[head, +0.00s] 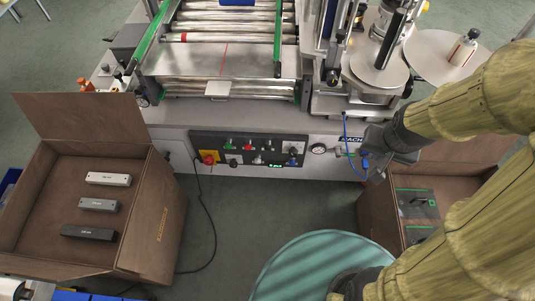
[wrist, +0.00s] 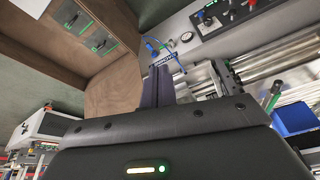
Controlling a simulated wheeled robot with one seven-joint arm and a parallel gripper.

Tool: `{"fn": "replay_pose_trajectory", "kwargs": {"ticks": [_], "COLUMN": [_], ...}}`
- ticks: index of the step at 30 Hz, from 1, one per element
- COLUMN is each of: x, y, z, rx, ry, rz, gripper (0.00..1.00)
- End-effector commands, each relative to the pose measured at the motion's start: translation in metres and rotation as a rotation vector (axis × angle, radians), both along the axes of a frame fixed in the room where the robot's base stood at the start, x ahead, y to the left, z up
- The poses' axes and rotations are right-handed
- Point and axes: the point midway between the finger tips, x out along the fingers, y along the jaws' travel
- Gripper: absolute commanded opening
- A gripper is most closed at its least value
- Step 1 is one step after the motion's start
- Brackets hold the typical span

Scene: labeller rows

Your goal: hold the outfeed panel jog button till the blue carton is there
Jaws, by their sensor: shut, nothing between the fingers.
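The control panel (head: 250,148) is a dark plate on the machine's front, with several coloured buttons, a red knob on yellow and a green display. Its labels are too small to read, so I cannot tell which button is jog. The panel shows partly in the wrist view (wrist: 232,14). The blue carton (head: 237,2) is cut off by the head view's top edge, on the rollers; a blue box (wrist: 293,119) lies on rollers in the wrist view. My gripper (head: 377,177) is shut and empty, right of the panel and apart from it; its fingers show in the wrist view (wrist: 158,70).
A pressure gauge (head: 319,149) and blue hose fittings (head: 364,160) lie between panel and gripper. A red line (head: 224,60) crosses the plate past the rollers, between green guides. An open brown box (head: 160,225) with labelled bars stands left. A teal round top (head: 315,262) is in front.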

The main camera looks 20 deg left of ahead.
Motion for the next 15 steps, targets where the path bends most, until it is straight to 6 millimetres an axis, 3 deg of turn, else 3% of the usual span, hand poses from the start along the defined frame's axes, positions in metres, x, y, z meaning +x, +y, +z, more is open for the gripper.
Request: {"fn": "replay_pose_trajectory", "kwargs": {"ticks": [1,15], "x": [0.008,0.080], "y": [0.006,0.071], "z": [-0.031,-0.171], "rx": [0.012,0.241], "ry": [-0.018,-0.205], "rz": [-0.014,-0.201], "gripper": [0.00,0.00]}}
